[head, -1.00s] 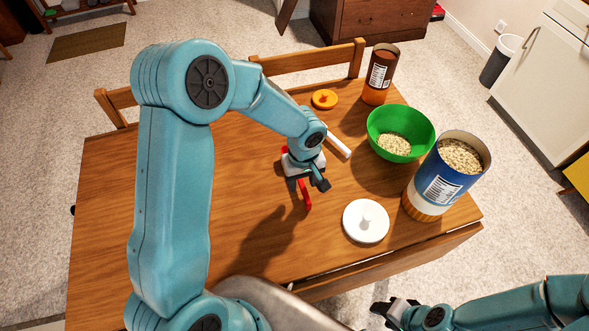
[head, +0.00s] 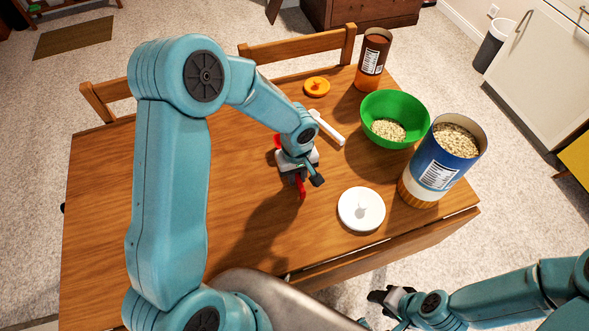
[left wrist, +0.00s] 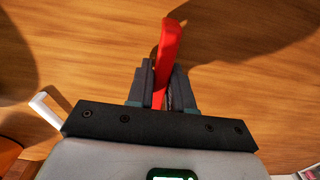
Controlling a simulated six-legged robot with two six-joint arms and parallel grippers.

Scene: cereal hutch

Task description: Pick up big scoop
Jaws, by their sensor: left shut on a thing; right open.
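A red scoop (head: 301,188) is at the middle of the wooden table; its handle (left wrist: 169,45) stands between my left fingers in the left wrist view. My left gripper (head: 308,180) is shut on this handle. A bit of red (head: 277,142) shows behind my left wrist, and the rest is hidden by it. A white-handled utensil (head: 328,128) lies just beyond my left wrist, its far end hidden. I cannot tell from size which is the big scoop. My right gripper (head: 380,298) is open and empty off the table's front edge.
A green bowl (head: 418,108) and a blue container (head: 440,172), both with oats, stand at the right. A brown container (head: 373,58), an orange lid (head: 317,86) and a white lid (head: 361,208) are nearby. The table's left part is clear.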

